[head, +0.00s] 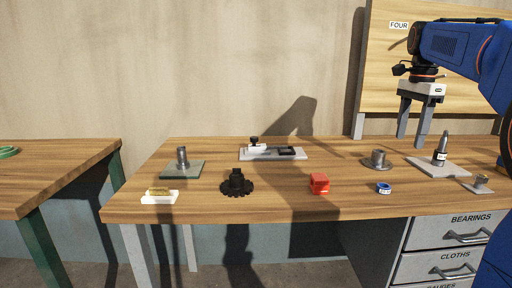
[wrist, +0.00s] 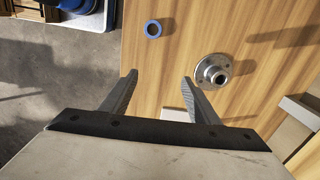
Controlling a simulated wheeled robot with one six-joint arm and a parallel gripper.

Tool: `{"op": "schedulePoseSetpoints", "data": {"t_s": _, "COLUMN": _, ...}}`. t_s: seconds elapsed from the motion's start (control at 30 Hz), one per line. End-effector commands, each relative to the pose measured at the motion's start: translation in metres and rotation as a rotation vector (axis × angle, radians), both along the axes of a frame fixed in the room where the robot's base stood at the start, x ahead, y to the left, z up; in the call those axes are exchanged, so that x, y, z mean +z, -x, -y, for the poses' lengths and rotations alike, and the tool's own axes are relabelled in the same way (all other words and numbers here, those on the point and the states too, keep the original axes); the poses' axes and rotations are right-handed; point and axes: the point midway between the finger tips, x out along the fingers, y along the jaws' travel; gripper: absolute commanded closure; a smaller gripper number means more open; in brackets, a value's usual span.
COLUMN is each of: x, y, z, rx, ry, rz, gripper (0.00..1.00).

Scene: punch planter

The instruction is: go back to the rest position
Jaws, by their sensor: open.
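My gripper (head: 413,122) is raised above the right part of the workbench (head: 280,205), its two grey fingers spread and pointing down. Nothing is between the fingers. In the wrist view my gripper (wrist: 160,85) is also open and empty. A grey flanged metal part (head: 379,160) stands on the bench to the left of and below the gripper, and it shows right of the fingers in the wrist view (wrist: 213,71). A blue ring (head: 384,188) lies near the bench's front; it also shows in the wrist view (wrist: 153,29).
A plate with an upright tool (head: 440,165) stands at right. A red block (head: 319,184), a black toothed part (head: 236,183), a plate with a metal post (head: 182,165), a white tray (head: 159,196) and a grey fixture (head: 272,153) are spread leftward. A board marked FOUR (head: 380,60) stands behind.

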Motion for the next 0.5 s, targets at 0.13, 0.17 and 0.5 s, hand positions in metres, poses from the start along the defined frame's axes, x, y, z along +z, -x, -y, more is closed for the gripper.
{"op": "schedulePoseSetpoints", "data": {"t_s": 0.13, "x": -0.004, "y": 0.009, "z": -0.008, "rx": 0.046, "ry": 0.004, "rz": 0.012, "gripper": 0.44}}
{"op": "schedulePoseSetpoints", "data": {"t_s": 0.17, "x": -0.005, "y": 0.011, "z": -0.010, "rx": 0.056, "ry": 0.005, "rz": 0.013, "gripper": 0.44}}
{"op": "schedulePoseSetpoints", "data": {"t_s": 0.5, "x": -0.021, "y": 0.044, "z": -0.037, "rx": 0.233, "ry": 0.024, "rz": 0.059, "gripper": 0.44}}
